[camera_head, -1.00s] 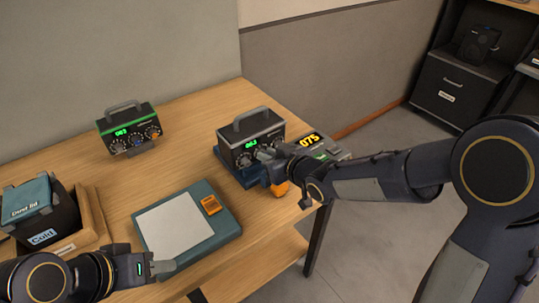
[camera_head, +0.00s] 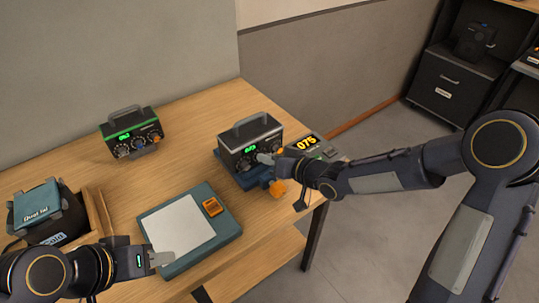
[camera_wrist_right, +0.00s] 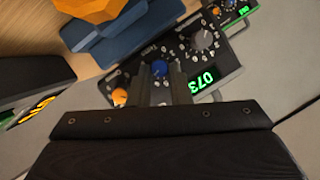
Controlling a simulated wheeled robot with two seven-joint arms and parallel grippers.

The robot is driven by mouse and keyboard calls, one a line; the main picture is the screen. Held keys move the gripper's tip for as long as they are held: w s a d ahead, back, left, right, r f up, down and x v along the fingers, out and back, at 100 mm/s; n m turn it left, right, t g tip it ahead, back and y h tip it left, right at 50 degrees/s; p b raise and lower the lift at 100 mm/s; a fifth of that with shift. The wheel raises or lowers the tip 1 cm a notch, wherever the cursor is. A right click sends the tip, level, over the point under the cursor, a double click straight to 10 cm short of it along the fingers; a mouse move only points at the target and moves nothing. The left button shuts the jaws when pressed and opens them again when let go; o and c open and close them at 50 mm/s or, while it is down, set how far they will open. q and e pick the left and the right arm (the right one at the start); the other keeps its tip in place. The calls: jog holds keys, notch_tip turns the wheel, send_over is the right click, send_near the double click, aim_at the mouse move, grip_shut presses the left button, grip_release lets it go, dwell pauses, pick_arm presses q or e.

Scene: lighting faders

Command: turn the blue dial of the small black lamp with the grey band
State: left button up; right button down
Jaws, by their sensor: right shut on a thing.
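The small black lamp (camera_head: 232,147) with the grey band stands near the table's back right, on a blue base. In the right wrist view its panel shows a green 073 readout (camera_wrist_right: 203,79), a grey knob (camera_wrist_right: 203,40), an orange knob (camera_wrist_right: 120,96) and the blue dial (camera_wrist_right: 160,68). My right gripper (camera_head: 266,159) is at the lamp's front, its two fingers shut on the blue dial, one on each side. In the head view the fingers partly cover the dial. My left gripper (camera_head: 162,259) is low at the left, away from the lamp, its finger gap unclear.
A similar lamp with a green band (camera_head: 127,127) stands to the left. An orange part (camera_head: 277,188) is below my right gripper. A teal pad (camera_head: 225,236) and dark bin (camera_head: 65,235) are in front.

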dwell(0.4)
jog(key=c, duration=1.3)
grip_release()
jog(key=shift+c, duration=0.2)
jog(key=shift+d, duration=0.1)
jog(key=v, duration=0.7)
jog(key=shift+s+d, duration=0.2)
jog(key=shift+s, duration=0.05)
jog(key=shift+r, duration=0.1)
